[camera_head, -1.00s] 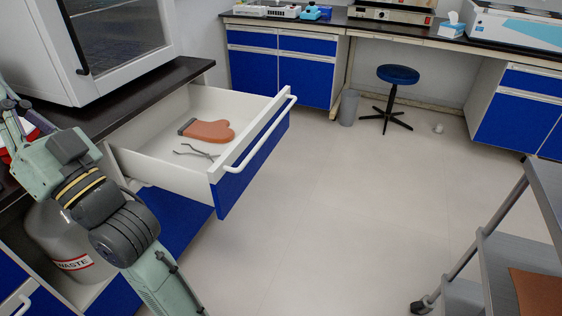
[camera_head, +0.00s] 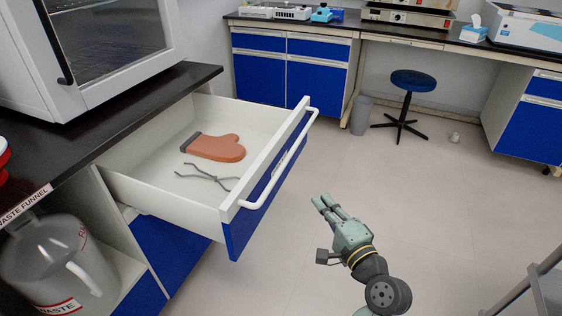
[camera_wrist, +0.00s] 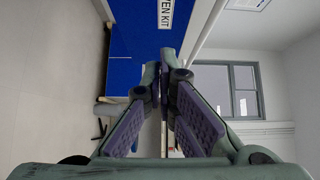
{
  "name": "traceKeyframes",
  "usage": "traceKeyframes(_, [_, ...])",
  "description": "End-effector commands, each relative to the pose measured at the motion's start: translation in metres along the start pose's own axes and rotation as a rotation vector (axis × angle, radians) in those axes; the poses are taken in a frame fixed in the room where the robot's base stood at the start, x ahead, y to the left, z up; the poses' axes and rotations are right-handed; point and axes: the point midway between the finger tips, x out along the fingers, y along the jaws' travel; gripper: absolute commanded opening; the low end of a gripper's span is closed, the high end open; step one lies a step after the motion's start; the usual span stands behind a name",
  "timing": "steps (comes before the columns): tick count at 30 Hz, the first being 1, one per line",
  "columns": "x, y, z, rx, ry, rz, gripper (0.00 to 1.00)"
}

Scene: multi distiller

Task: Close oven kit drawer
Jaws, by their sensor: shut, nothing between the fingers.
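The oven kit drawer (camera_head: 222,205) is pulled far out from under the dark counter, with white walls, a blue front and a white bar handle (camera_head: 285,160). A brown oven mitt (camera_head: 214,147) and grey tongs (camera_head: 208,177) lie inside it. My gripper (camera_head: 322,201) is shut and empty, in front of the drawer's blue front and to its right, apart from it. In the wrist view my shut fingers (camera_wrist: 165,75) point towards the blue drawer front (camera_wrist: 132,42), where part of an "EN KIT" label (camera_wrist: 166,12) shows.
The oven (camera_head: 100,50) stands on the counter (camera_head: 130,105) above the drawer. A waste jug (camera_head: 55,262) sits in the open bay at the left. A stool (camera_head: 405,95) and a bin (camera_head: 361,115) stand farther back. A grey cart (camera_head: 545,285) is at the lower right. Open floor lies between.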

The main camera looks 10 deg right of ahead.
Motion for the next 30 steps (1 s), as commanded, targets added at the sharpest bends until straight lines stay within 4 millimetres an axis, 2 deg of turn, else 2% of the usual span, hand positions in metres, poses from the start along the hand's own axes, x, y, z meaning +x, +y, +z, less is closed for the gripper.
traceKeyframes(4, [-0.001,0.003,-0.002,0.009,0.003,0.003,0.00])
traceKeyframes(7, [0.009,0.003,-0.002,0.010,0.001,0.002,0.00])
traceKeyframes(11, [0.031,0.002,-0.001,0.009,-0.001,0.001,0.00])
traceKeyframes(21, [0.103,0.002,0.001,0.008,-0.001,0.001,0.00])
traceKeyframes(24, [0.113,0.003,0.014,0.008,-0.001,0.003,0.00])
traceKeyframes(30, [0.124,0.003,0.025,0.008,0.002,0.003,0.00])
